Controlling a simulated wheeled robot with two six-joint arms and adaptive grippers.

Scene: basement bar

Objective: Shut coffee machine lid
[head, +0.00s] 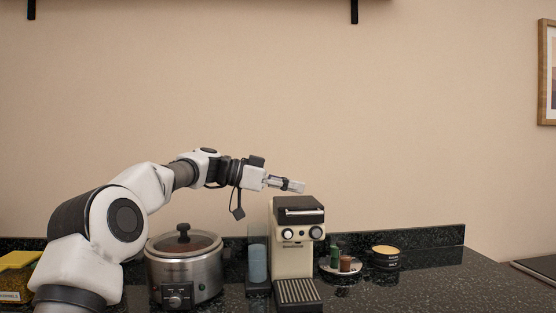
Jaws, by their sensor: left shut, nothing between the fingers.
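A cream coffee machine (292,247) with a dark top stands on the black counter, its two round dials and drip tray facing me. Its dark lid (299,204) lies on top and looks flat or nearly so; I cannot tell whether it is fully shut. My left gripper (301,187) is shut and empty. In the picture its fingertips are just above the lid's rear left part; whether they touch it is unclear, though a small gap seems to show. My right gripper is not in view.
A steel slow cooker (185,268) stands left of the machine, beneath my left arm. A plate with small cups (345,264) and a dark round container (386,257) stand to the right. A yellow-lidded box (17,272) is at far left. The counter's right part is clear.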

